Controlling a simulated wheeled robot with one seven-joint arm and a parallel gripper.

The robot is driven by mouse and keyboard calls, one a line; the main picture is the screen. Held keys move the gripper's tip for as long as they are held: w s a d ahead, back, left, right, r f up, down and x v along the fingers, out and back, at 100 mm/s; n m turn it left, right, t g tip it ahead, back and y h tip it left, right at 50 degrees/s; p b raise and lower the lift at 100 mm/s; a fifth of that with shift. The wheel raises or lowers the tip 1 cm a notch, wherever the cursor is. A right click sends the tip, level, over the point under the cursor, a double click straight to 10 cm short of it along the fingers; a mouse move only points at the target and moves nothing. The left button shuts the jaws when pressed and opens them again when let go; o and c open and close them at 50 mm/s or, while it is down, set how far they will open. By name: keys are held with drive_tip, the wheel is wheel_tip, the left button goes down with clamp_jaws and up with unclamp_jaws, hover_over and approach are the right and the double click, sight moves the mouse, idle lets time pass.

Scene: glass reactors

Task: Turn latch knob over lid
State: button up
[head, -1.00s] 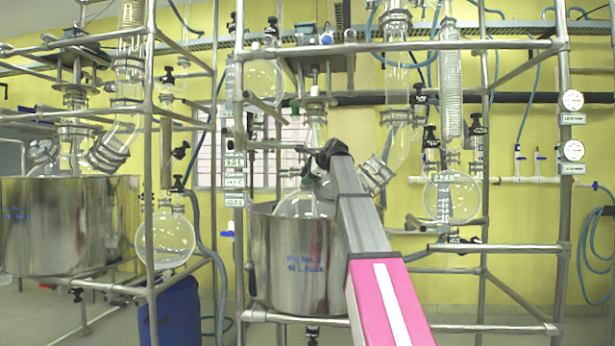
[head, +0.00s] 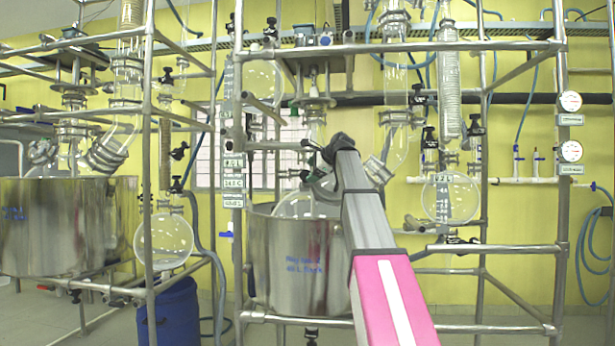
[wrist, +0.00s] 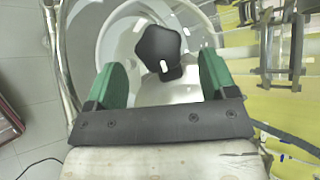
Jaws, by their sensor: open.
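A black star-shaped latch knob (wrist: 158,48) with a small white mark shows in the wrist view. It lies just beyond and between the two green fingers of my gripper (wrist: 163,78), which is open and apart from it on both sides. Behind the knob is a pale round lid or glass surface (wrist: 120,38), partly hidden by the knob and fingers. In the head view my gripper (head: 312,172) is at the glass reactor above the steel vessel (head: 292,260). The knob cannot be made out there.
Metal frame tubes (head: 238,150) stand left of my arm, and a shelf rail (head: 490,248) is at right. A round glass flask (head: 163,241) and a blue drum (head: 172,315) are at left. Gauges (head: 570,102) are on the far right post.

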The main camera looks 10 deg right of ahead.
drive_tip(key=v, duration=0.7)
drive_tip(key=shift+f, duration=0.1)
